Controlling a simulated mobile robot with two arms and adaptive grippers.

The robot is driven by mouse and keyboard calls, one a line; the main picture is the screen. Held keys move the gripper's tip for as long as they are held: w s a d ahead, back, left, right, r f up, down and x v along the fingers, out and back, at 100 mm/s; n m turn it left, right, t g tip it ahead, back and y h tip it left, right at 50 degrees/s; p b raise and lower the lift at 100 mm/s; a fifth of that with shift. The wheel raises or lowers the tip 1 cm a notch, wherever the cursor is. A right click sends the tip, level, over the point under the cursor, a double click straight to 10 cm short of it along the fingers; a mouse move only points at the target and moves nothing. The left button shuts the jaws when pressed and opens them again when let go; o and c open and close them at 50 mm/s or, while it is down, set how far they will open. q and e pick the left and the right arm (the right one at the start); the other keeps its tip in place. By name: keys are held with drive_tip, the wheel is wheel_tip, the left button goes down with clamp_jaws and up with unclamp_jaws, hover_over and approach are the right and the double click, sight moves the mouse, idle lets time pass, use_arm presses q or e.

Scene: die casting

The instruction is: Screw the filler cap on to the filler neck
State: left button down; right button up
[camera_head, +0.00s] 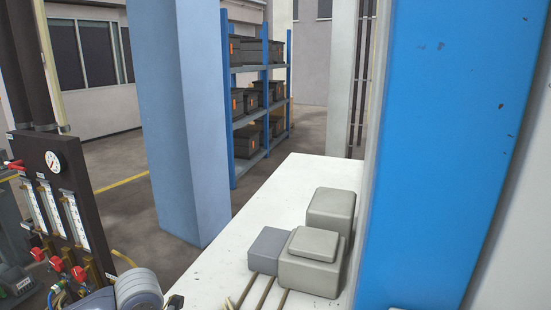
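I cannot make out the filler cap or the filler neck in the head view. No fingers of my left or right gripper show. A rounded grey part sits at the bottom edge left of the middle, and I cannot tell whether it belongs to my arm.
A blue pillar (180,120) stands left of the middle. A wide blue panel (450,150) fills the right. Between them, grey boxes (312,262) stand on a white surface (285,185). A dark panel with gauges (60,190) is at left. A shelf rack (262,71) holds dark crates behind.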

use_arm(q)
drive_tip(key=shift+s+f+b, duration=0.3)
drive_tip(key=shift+f+b, duration=0.1)
drive_tip(key=shift+f, duration=0.1)
idle(0.7)
drive_tip(key=shift+f+m+b, duration=0.1)
drive_tip(key=shift+m+b, duration=1.4)
drive_tip(key=shift+m, duration=0.6)
drive_tip(key=shift+m+b, duration=0.4)
drive_tip(key=shift+m, duration=0.5)
drive_tip(key=c, duration=1.6)
unclamp_jaws()
drive_tip(key=shift+o, duration=0.2)
drive_tip(key=shift+w, duration=0.1)
